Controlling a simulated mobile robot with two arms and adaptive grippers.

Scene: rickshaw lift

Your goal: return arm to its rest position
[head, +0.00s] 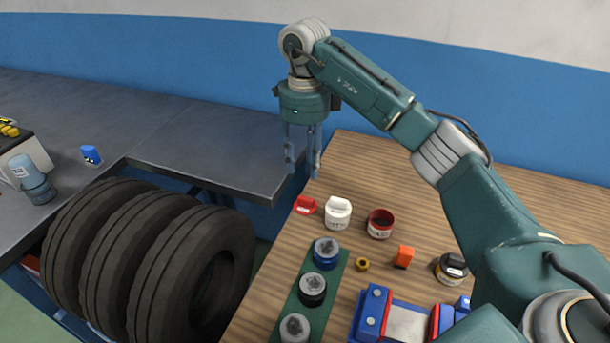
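My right arm comes in from the right, raised and bent over the wooden table (345,165). Its gripper (303,158) points down near the table's back left corner, by the gap beside the dark grey bench. The two fingers are apart with nothing between them. My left gripper is not in the head view.
Black tyres (190,270) stand at the left, beside the dark bench (215,140). The wooden table carries a red cup (380,223), an orange block (404,257), a green strip (283,327) with several round pieces, and a blue-and-red item (372,313). A blue wall stands behind.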

